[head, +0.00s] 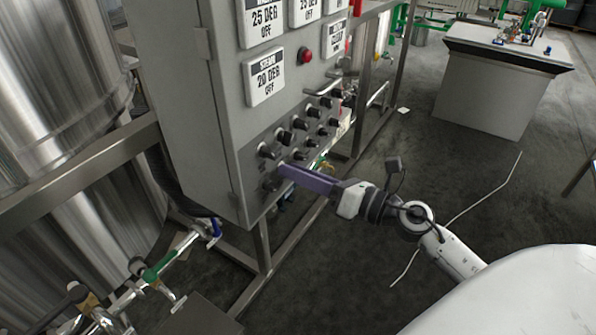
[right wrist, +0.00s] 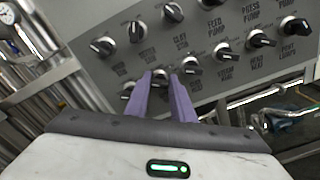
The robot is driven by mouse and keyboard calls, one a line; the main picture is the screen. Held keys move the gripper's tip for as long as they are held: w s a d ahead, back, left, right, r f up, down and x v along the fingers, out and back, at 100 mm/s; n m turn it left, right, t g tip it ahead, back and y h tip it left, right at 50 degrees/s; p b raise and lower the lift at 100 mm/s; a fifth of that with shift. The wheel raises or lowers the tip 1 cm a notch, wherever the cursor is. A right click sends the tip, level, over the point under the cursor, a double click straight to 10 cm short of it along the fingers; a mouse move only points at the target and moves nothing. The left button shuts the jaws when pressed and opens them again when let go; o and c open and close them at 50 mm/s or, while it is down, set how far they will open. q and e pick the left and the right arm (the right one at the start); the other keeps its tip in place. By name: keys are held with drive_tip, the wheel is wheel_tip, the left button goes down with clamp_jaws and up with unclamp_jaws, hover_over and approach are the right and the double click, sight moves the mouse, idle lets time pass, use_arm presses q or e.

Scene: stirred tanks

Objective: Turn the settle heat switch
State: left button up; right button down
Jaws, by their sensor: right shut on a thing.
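The grey control panel (head: 240,135) carries rows of black rotary knobs with labels. My right gripper (head: 283,171) reaches the panel's lower knobs with its purple fingers. In the right wrist view the fingers (right wrist: 165,80) stand on either side of a small black knob (right wrist: 160,74) in the lower row and are shut on it. The label of this knob is hidden or too small to read, so I cannot tell whether it is the settle heat switch. My left gripper is not in view.
Other knobs (right wrist: 191,66) sit close to the fingers. Display plates (head: 265,78) and a red lamp (head: 305,55) are above. A steel tank (head: 60,80) stands left, with pipes and valves (head: 150,272) below. A white-sided bench (head: 495,90) is at the back right. Floor between is mostly clear.

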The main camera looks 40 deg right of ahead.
use_arm(q)
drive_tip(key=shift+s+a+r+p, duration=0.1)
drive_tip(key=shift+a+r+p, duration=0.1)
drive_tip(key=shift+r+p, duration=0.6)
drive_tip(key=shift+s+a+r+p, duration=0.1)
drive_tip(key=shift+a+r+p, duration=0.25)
drive_tip(key=shift+p, duration=0.7)
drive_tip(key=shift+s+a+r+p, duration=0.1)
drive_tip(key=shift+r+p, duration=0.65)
drive_tip(key=shift+p, duration=0.15)
use_arm(e)
drive_tip(key=shift+d+m, duration=0.1)
drive_tip(key=shift+m, duration=3.5)
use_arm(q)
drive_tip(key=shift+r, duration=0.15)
use_arm(e)
drive_tip(key=shift+f, duration=0.1)
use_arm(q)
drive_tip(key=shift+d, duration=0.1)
use_arm(e)
drive_tip(key=c, duration=1.5)
unclamp_jaws()
